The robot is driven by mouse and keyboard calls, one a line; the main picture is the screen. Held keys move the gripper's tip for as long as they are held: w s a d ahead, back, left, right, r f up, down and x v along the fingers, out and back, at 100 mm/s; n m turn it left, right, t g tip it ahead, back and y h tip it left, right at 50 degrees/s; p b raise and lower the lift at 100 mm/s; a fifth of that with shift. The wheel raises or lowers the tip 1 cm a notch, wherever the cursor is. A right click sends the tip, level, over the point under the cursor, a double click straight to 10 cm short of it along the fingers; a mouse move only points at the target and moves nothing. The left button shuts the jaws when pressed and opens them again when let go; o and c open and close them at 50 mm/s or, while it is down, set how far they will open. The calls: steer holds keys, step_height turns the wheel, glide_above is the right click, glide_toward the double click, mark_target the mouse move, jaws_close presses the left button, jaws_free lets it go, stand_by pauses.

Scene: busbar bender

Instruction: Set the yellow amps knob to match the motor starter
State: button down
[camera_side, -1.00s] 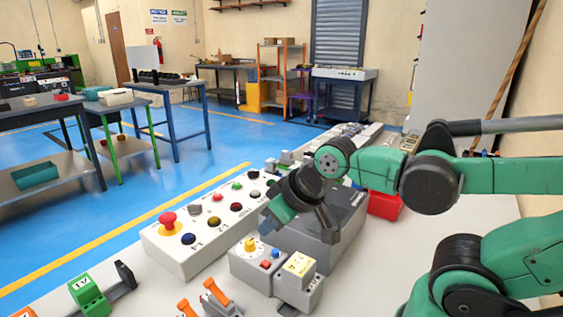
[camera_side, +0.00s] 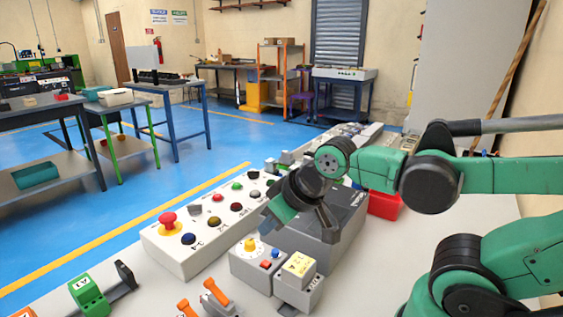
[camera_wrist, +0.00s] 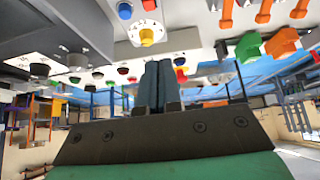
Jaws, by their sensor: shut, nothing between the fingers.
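The yellow knob (camera_side: 250,244) sits on a white dial at the left of a small grey box (camera_side: 238,265), beside a blue and a red button. It also shows in the wrist view (camera_wrist: 146,37), on its round dial. A grey device with a pale-yellow marked top (camera_side: 299,264) stands right of that box; I cannot read its marking surely or tell whether it is the motor starter. My gripper (camera_side: 265,227) is above and behind the knob, apart from it. In the wrist view its two fingers (camera_wrist: 158,64) are together and empty, just below the knob in the picture.
A long light-grey panel (camera_side: 190,262) with a red mushroom button (camera_side: 169,222) and several knobs lies behind. A dark grey box (camera_side: 340,216) stands close under my gripper. Orange-handled levers (camera_side: 216,292) and a green block (camera_side: 89,296) are at the front left.

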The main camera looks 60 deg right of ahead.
stand_by(0.3)
steer(key=c, duration=1)
jaws_free()
steer(key=shift+c, duration=0.2)
steer(key=o, duration=0.3)
steer(key=shift+w+r+n+g, duration=0.2)
steer(key=shift+n+g, duration=0.1)
steer(key=shift+n, duration=0.2)
steer(key=shift+o, duration=0.5)
steer(key=shift+w+d+n+g, duration=0.15)
steer(key=shift+w+n+g, duration=0.2)
steer(key=shift+n, duration=0.45)
steer(key=n+g, duration=0.5)
steer(key=n, duration=0.5)
glide_above(249, 241)
steer(key=shift+s+f, duration=0.4)
steer(key=shift+f, duration=0.25)
steer(key=shift+w+f+n+g, duration=0.2)
steer(key=shift+w+n+g, duration=0.05)
steer(key=shift+n, duration=0.55)
steer(key=shift+w+f+n, duration=0.1)
steer(key=shift+f+n, duration=0.3)
steer(key=shift+f, duration=2.6)
